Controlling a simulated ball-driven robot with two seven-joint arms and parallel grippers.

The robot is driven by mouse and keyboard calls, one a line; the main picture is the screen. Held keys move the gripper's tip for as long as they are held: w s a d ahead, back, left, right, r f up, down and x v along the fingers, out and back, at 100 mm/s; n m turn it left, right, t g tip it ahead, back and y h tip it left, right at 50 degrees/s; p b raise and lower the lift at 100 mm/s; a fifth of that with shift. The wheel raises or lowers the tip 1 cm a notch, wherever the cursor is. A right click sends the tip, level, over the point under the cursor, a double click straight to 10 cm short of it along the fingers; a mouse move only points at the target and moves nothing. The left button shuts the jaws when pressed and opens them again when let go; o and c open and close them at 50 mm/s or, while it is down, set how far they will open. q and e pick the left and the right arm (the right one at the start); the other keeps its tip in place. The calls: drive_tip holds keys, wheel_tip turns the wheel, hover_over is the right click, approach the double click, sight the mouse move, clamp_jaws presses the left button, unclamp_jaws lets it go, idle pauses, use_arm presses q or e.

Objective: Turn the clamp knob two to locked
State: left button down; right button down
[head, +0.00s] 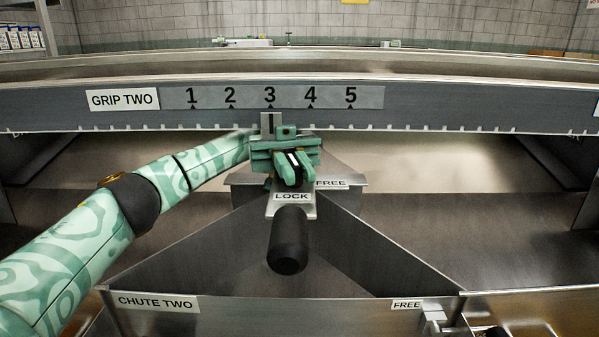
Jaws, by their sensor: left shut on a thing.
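The grip two clamp stands in the middle of the head view, with a LOCK plate (291,197) in front and a FREE label (331,183) to its right. My left gripper (293,171) reaches down over the clamp, just behind the LOCK plate. Its green fingers are shut on clamp knob two (292,158), a small dark part with a pale line showing between them. Most of the knob is hidden, so its exact setting cannot be told. A black handle (288,240) extends toward me below the LOCK plate, apart from the fingers. My right gripper is not in view.
Behind the gripper runs a rail with a GRIP TWO label (123,100) and a scale (271,97) marked 1 to 5. The metal chute (250,312) labelled CHUTE TWO lies in front, with another FREE label (407,304) and a small latch at right.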

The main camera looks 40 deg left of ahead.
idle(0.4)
use_arm(q)
drive_tip(key=c, duration=1.5)
unclamp_jaws()
drive_tip(key=shift+a, duration=0.1)
drive_tip(key=shift+o, duration=0.5)
drive_tip(key=shift+g, duration=0.3)
drive_tip(key=shift+t, duration=0.4)
